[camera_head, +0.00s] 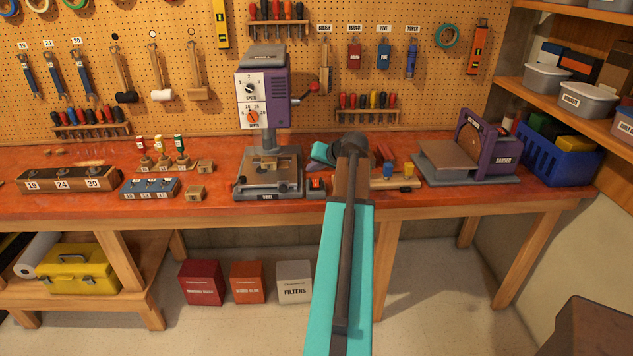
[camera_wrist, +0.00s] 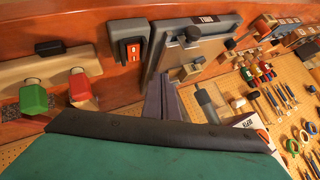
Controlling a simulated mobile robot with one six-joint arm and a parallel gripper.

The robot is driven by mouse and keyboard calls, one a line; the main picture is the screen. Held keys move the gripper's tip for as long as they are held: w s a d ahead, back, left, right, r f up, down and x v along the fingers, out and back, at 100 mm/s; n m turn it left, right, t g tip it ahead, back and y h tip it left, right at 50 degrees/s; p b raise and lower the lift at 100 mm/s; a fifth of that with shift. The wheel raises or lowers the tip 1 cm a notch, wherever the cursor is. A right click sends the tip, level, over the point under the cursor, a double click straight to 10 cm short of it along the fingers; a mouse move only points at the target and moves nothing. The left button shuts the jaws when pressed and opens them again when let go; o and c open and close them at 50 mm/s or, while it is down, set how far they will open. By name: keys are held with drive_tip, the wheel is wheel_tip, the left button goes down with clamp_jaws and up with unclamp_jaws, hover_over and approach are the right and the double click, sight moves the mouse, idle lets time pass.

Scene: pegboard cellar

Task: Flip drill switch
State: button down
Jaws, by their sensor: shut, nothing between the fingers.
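The drill press (camera_head: 262,95) stands on the orange bench, with a purple side, a white dial panel and a grey base. Its base (camera_wrist: 195,48) shows in the wrist view, where the scene is turned over. A small grey switch box (camera_head: 316,188) with a red face sits just right of the base. In the wrist view the switch box (camera_wrist: 130,46) shows a red rocker with a white mark; I cannot tell its setting. My gripper (camera_wrist: 161,80) is shut and empty, its tips in line between switch box and base. Contact is not visible.
A wooden board (camera_head: 382,183) with coloured handles lies right of the switch box. A disc sander (camera_head: 486,150) and blue crate (camera_head: 560,155) stand farther right. Left of the drill are a blue rack (camera_head: 150,190) and a dark numbered block (camera_head: 65,181). The pegboard is behind.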

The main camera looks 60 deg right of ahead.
wheel_tip(320, 180, up, 5)
hover_over(318, 184)
drive_tip(key=a, duration=0.1)
drive_tip(key=shift+s+f+t+h, duration=0.2)
drive_tip(key=shift+s+t+h, duration=0.1)
drive_tip(key=shift+s+t, duration=0.1)
drive_tip(key=shift+f, duration=0.2)
drive_tip(key=shift+w+d+f+b, duration=0.2)
drive_tip(key=shift+f+b, duration=0.6)
drive_tip(key=shift+f, duration=0.6)
drive_tip(key=shift+w+d+f+b, duration=0.1)
drive_tip(key=shift+d+f+b, duration=0.1)
drive_tip(key=shift+f+b, duration=0.9)
drive_tip(key=shift+w+d+f+b, duration=0.2)
drive_tip(key=shift+f+b, duration=0.3)
drive_tip(key=shift+f, duration=1.2)
drive_tip(key=shift+d+f+b, duration=0.1)
drive_tip(key=shift+f+b, duration=0.5)
drive_tip(key=shift+f, duration=0.15)
drive_tip(key=shift+r, duration=0.1)
drive_tip(key=shift+s+r+p, duration=0.1)
drive_tip(key=shift+r+p, duration=0.2)
drive_tip(key=shift+r, duration=0.35)
drive_tip(key=shift+r, duration=0.1)
